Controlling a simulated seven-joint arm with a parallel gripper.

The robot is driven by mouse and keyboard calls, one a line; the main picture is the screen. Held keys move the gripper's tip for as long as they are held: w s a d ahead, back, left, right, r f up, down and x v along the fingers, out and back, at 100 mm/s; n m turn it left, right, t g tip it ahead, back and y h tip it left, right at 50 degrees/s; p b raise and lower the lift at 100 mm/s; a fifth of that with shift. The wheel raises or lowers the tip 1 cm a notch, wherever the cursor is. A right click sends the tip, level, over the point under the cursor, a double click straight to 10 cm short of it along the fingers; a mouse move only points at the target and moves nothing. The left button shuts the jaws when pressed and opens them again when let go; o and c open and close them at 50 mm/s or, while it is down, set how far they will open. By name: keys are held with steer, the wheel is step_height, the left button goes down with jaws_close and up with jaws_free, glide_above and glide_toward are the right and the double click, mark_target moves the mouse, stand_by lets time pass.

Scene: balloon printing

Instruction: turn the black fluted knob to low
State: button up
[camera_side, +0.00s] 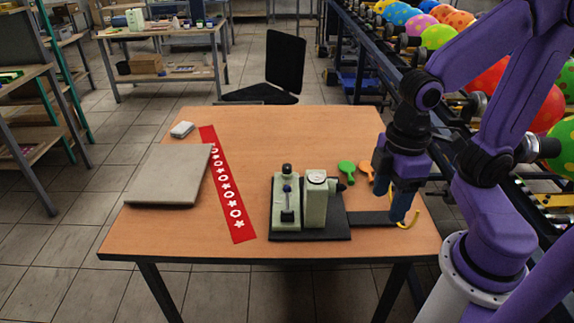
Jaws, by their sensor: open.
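A small pale-green machine with two towers (314,209) stands on a black base plate (318,235) on the table. A black knob (341,187) sticks out from the right side of the right tower; its flutes and any low mark are too small to make out. A round white-faced dial (317,177) tops that tower. A dark cap (287,169) tops the left tower. My gripper (401,218) is open and points down, to the right of the machine and apart from the knob. Its fingers are over or beside the right end of a dark flat strip.
The dark strip (368,218) runs right from the machine. A yellow curved piece (414,221) shows by my fingers. Green (346,170) and orange (367,170) balloon-like pieces lie behind. A red patterned strip (228,190) and grey slab (169,174) lie left. The table's back middle is clear.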

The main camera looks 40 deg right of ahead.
steer(key=w+a+m, duration=0.2)
steer(key=w+m, duration=0.9)
steer(key=w, duration=1.4)
steer(key=m, duration=1.1)
glide_above(287, 166)
step_height(287, 166, down, 8)
steer(key=r, duration=0.1)
step_height(287, 166, down, 17)
steer(key=shift+a+f, duration=0.1)
steer(key=shift+f, duration=0.05)
steer(key=c, duration=1)
steer(key=shift+c, duration=0.2)
